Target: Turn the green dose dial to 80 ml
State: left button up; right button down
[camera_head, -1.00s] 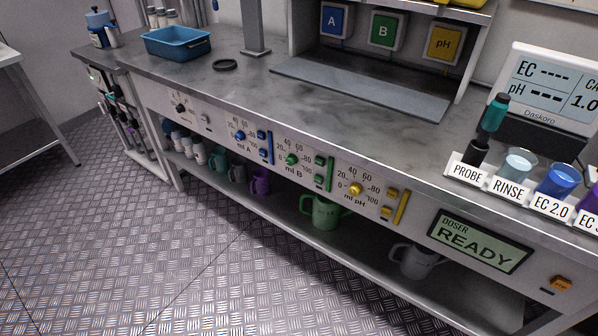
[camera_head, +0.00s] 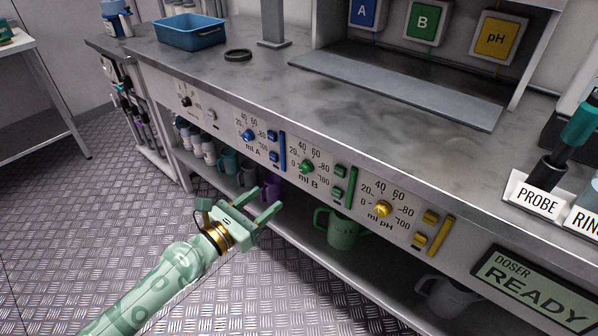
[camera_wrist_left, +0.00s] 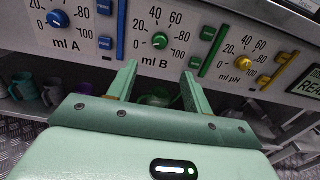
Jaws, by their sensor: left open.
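The green dose dial (camera_head: 306,167) sits on the front panel of the bench, above the label "ml B", with marks 20 to 100 around it. It also shows in the left wrist view (camera_wrist_left: 160,41), above and beyond my fingertips. I cannot read exactly where its pointer stands. My left gripper (camera_head: 266,202) is open and empty, in front of the panel, lower and to the left of the green dial, and apart from it. In the left wrist view its two fingers (camera_wrist_left: 157,75) point toward the panel, spread to either side below the dial. My right gripper is not in view.
The blue dial (camera_head: 248,136) is left of the green one and the yellow dial (camera_head: 383,209) is right. Green buttons (camera_head: 340,171) sit beside the green dial. Mugs, including a green mug (camera_head: 342,230), stand on the shelf below. The doser display (camera_head: 533,288) reads READY.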

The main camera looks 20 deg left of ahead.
aim_at(302, 171)
pick_arm(q)
jog(key=x, duration=1.1)
jog(key=shift+w+d+f+b, duration=0.1)
jog(key=shift+w+f+b, duration=0.15)
jog(key=shift+b, duration=0.15)
jog(key=shift+w+d+r, duration=0.1)
jog(key=shift+w+d, duration=0.05)
jog(key=shift+w, duration=0.35)
jog(key=c, duration=1)
